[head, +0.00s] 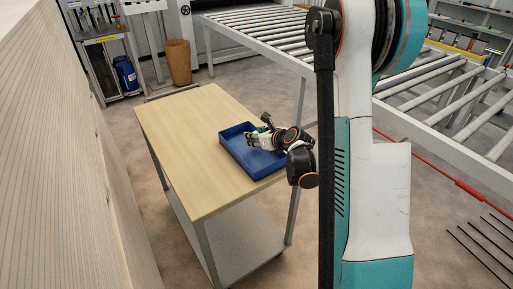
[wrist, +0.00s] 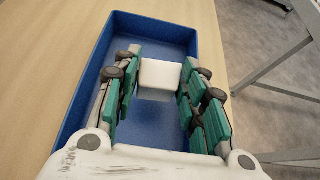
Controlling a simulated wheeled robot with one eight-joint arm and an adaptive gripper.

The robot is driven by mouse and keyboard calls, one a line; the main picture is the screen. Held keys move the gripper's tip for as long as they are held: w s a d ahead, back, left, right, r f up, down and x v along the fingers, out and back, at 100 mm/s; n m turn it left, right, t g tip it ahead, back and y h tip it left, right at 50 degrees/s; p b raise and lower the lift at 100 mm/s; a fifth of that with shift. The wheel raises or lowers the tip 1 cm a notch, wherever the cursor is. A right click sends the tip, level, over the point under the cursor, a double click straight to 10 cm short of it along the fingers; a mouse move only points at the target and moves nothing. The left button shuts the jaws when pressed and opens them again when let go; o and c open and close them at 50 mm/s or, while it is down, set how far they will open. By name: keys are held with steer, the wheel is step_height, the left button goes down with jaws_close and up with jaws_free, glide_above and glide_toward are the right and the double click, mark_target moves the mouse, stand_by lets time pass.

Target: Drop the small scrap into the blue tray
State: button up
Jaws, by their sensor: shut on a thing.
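The blue tray (head: 236,151) sits on a light wooden table in the head view, toward its right side. In the wrist view the blue tray (wrist: 88,84) lies beneath my fingers, and its floor looks otherwise empty. My gripper (head: 259,137) is over the tray in the head view. In the wrist view my gripper (wrist: 158,82) has its green-padded fingers on either side of a small white block, the scrap (wrist: 160,76). The scrap is held between the fingertips, over the tray's inside. I cannot tell whether it touches the tray floor. The scrap is hard to make out in the head view.
The wooden tabletop (head: 190,150) is bare to the left of the tray. A roller conveyor (head: 262,33) runs behind the table, and another stretch (head: 455,90) is at right. A wood-panelled surface (head: 60,160) stands close at left. A brown bin (head: 178,62) is at the back.

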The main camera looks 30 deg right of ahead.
steer(key=shift+f+b, duration=0.8)
steer(key=shift+f, duration=1.2)
steer(key=shift+f, duration=0.15)
steer(key=o, duration=1.1)
steer(key=shift+s+r, duration=0.3)
steer(key=shift+r, duration=0.05)
steer(key=p+v, duration=0.1)
steer(key=v, duration=1)
steer(key=shift+s, duration=0.2)
